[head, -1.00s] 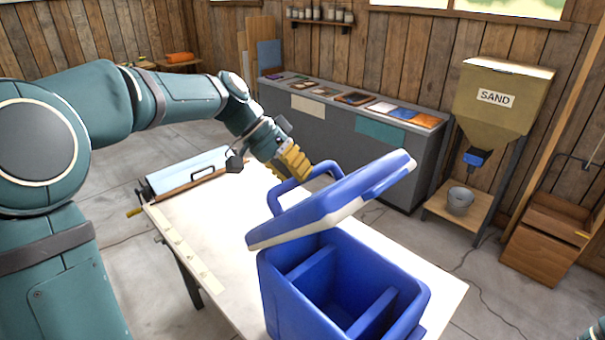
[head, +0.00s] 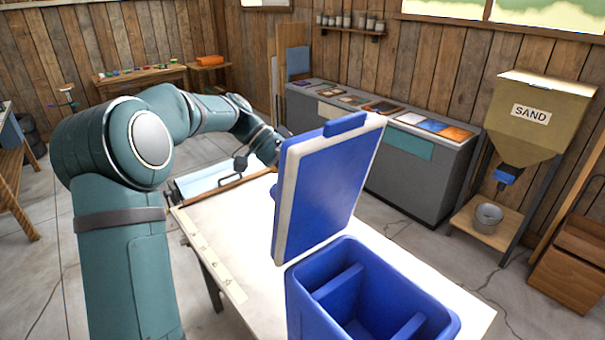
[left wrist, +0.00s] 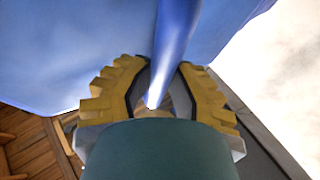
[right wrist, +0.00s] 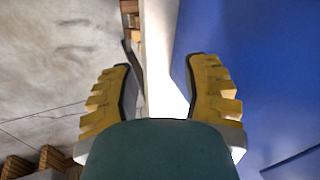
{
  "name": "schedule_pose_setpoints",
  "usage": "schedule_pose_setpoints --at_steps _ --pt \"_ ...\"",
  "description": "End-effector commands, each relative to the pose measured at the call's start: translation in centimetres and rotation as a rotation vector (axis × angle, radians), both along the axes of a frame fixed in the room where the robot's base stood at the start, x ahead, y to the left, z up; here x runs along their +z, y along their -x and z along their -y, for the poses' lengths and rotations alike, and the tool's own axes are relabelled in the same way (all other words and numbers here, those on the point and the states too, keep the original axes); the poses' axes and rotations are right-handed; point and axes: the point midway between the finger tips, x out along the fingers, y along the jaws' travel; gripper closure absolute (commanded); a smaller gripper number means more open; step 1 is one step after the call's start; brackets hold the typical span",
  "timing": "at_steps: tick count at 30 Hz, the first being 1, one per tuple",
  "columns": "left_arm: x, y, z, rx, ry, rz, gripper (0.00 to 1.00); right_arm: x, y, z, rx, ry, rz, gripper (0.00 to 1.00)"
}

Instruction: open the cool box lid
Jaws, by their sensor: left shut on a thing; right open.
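The blue cool box (head: 297,315) stands on the white-topped table, with its divided inside in sight. Its lid (head: 325,190) is raised and stands steeply at the box's far left side, its blue, white-edged underside towards me. My left gripper (left wrist: 160,80) is shut on the lid's blue handle (left wrist: 175,40) in the left wrist view. In the head view the lid hides this gripper. My right gripper (right wrist: 160,65) is open and empty in the right wrist view, with a large blue surface (right wrist: 275,75) close to its right finger. It is out of the head view.
A grey counter (head: 440,185) with sample tiles stands behind the table. A sand hopper (head: 530,125) with a bucket (head: 487,218) below is at the right. A tool with a light-blue bed (head: 205,180) lies at the table's far left end, near my left arm.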

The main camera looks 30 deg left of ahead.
Motion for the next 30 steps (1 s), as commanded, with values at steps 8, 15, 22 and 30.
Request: schedule_pose_setpoints --at_steps 8,15,22,30 --pt "-0.72 0.21 -0.05 -0.006 -0.002 -0.017 1.0 -0.06 -0.01 0.0 0.0 0.0 0.0 0.53" --pt "-0.55 0.18 -0.03 -0.005 -0.001 -0.014 0.48 -0.06 -0.02 0.0 0.0 0.0 0.0 0.53" --pt "-0.29 0.11 0.04 -0.004 0.0 -0.008 0.48 -0.03 -0.01 0.0 0.0 0.0 0.0 0.53" --pt "0.06 0.08 -0.22 -0.005 0.001 -0.004 0.48 -0.01 -0.02 0.0 0.0 0.0 0.0 0.53"
